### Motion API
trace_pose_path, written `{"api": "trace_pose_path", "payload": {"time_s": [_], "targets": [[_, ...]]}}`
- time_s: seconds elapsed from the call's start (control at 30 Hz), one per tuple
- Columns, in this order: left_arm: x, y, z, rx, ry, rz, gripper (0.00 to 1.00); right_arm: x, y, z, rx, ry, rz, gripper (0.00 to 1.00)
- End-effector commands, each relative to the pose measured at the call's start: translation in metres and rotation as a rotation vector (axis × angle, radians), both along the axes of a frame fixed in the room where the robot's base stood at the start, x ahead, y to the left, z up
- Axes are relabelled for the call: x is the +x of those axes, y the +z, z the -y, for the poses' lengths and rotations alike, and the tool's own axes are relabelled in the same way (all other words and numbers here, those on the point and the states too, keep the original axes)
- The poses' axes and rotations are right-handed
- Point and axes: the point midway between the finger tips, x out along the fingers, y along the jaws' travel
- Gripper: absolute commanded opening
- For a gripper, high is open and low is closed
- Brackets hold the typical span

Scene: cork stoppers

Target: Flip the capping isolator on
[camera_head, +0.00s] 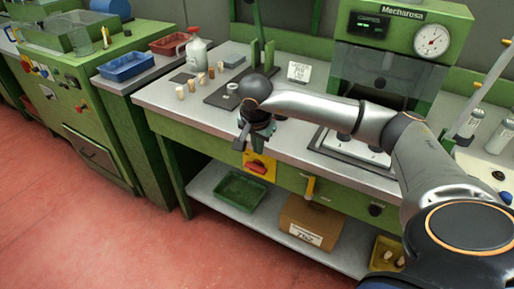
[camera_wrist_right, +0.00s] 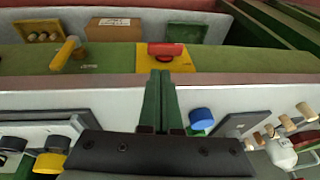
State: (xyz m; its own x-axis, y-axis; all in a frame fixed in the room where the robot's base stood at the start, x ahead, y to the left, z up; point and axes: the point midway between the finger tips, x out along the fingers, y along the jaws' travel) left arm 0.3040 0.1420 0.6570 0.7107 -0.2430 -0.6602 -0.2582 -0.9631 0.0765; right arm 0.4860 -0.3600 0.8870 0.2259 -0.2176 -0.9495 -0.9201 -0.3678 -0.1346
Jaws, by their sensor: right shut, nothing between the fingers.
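The isolator is a red handle (camera_head: 257,167) on a yellow plate (camera_head: 265,160) on the green front panel below the worktop edge. I take it to be the capping isolator; its label is not readable. In the right wrist view the red handle (camera_wrist_right: 166,50) lies crosswise on the yellow plate (camera_wrist_right: 187,61). My right gripper (camera_head: 240,146) is shut and empty, just above and left of the plate in the head view. Its green fingers (camera_wrist_right: 158,74) are together, their tips close to the handle; contact cannot be told. My left gripper is not in view.
A yellow lever (camera_head: 310,187) and a black knob (camera_head: 376,210) are on the same panel. Several corks (camera_head: 201,79) stand on the worktop beside a dark plate. A lower shelf holds a green tray (camera_head: 240,191) and a cardboard box (camera_head: 309,222). Red floor in front is clear.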

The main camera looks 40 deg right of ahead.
Motion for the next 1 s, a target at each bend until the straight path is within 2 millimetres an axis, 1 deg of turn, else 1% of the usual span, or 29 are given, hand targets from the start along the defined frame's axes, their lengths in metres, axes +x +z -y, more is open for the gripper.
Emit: {"api": "trace_pose_path", "payload": {"time_s": [0.03,0.37,0.6,1.0], "targets": [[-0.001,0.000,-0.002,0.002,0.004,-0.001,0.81,0.000,0.003,0.000,0.000,0.000,0.000,0.00],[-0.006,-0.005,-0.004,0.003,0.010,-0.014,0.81,0.001,0.001,-0.001,-0.002,0.000,-0.005,0.00],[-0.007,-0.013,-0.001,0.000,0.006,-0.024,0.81,0.008,0.004,-0.006,-0.039,0.001,-0.099,0.00],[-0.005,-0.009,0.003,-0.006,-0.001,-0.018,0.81,0.007,0.005,-0.006,-0.049,0.002,-0.126,0.00]]}}
